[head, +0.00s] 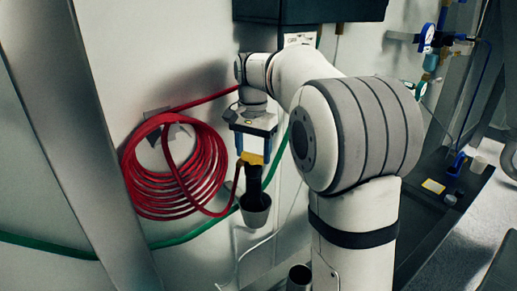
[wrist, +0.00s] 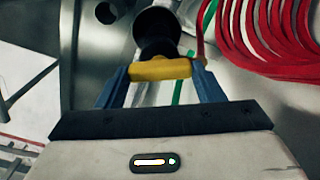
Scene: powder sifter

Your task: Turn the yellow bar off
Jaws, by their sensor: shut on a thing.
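The yellow bar (wrist: 160,69) lies crosswise between the two blue fingers of my gripper (wrist: 162,77) in the wrist view, with a finger at each end. Behind it is a dark round fitting (wrist: 157,28). In the head view the yellow bar (head: 252,158) shows below my gripper (head: 251,155), which points down and is shut on it. A black neck and a dark grey cup-shaped part (head: 255,207) hang below the bar. The fingers partly hide the bar's ends, and its exact turn angle is hard to tell.
A coiled red hose (head: 172,170) hangs on the wall just left of my gripper. A green hose (head: 195,232) runs behind the fitting. A dark box (head: 300,10) is above my arm. Gauges and valves (head: 428,45) stand at the upper right.

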